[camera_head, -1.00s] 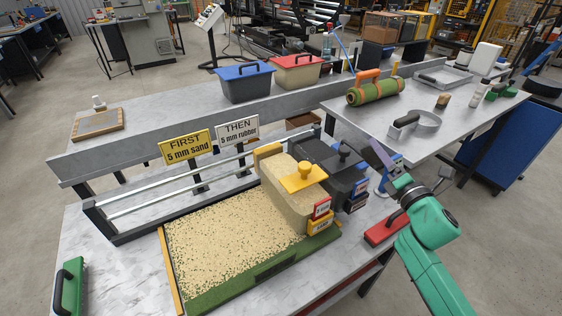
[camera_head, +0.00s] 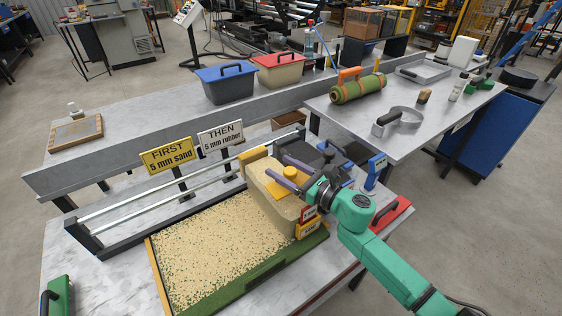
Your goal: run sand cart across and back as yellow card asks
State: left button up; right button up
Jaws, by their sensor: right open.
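The sand cart (camera_head: 265,194), a tan box with a yellow knob (camera_head: 291,173) on top, stands at the right end of the turf tray (camera_head: 262,281). Pale sand (camera_head: 215,235) with green flecks covers the tray left of the cart. The yellow card (camera_head: 167,155) reads "FIRST 5 mm sand". A white card (camera_head: 220,137) reads "THEN 5 mm rubber". My right gripper (camera_head: 284,172) is open, its fingers at the yellow knob; I cannot tell whether they touch it. It partly hides the cart's top. My left gripper is not in view.
The dark rubber cart (camera_head: 310,153) stands right behind the sand cart, beside the rails (camera_head: 150,196). A green tool (camera_head: 56,298) lies front left. A turf roll (camera_head: 357,88) lies on the right-hand table.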

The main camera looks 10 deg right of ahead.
jog(key=shift+w+a, duration=0.35)
jog(key=shift+w, duration=0.05)
jog(key=shift+c, duration=0.3)
grip_shut()
dwell(0.9)
